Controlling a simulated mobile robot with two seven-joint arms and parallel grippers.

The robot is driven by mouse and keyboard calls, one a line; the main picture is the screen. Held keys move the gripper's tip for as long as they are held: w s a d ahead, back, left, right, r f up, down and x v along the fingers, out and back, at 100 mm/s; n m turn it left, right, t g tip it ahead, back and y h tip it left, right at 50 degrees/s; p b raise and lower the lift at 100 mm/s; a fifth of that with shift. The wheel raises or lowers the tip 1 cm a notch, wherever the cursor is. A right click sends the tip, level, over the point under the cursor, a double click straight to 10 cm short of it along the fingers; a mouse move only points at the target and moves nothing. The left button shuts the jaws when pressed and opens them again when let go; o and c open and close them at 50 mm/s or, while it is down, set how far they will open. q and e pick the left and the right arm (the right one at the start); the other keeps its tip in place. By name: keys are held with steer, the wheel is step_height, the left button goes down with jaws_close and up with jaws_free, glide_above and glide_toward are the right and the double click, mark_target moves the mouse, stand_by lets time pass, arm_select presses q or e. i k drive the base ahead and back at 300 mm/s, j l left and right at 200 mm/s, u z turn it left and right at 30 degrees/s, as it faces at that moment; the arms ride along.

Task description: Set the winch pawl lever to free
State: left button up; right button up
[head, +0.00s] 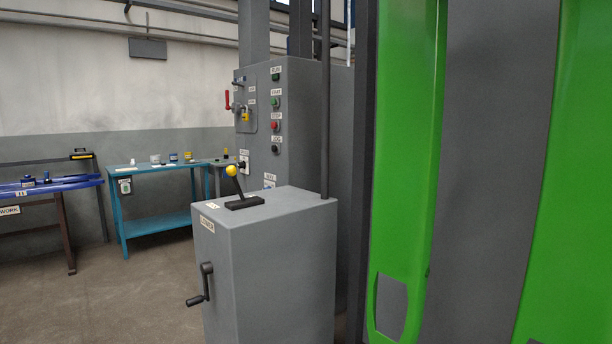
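A black lever with a yellow knob (231,171) stands on a black slotted base (245,202) on top of a grey box (270,250). The lever tilts to the left in the picture, with its knob above the left part of the base. A small white label (213,205) lies on the box top left of the base, and another label (269,181) shows at the back; I cannot read either surely. A black crank handle (203,285) sits on the box's left face, below a white label (207,223). Neither of my grippers is in view.
A grey control cabinet (300,100) with buttons and a red handle stands behind the box. A large green and grey surface (500,170) fills the right side. A teal table (165,175) and a blue bench (45,186) stand left. The floor left of the box is clear.

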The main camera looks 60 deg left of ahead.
mark_target(231, 170)
steer(key=u, duration=2.6)
steer(key=i+j+u, duration=0.1)
steer(key=i+j, duration=0.75)
steer(key=i, duration=0.05)
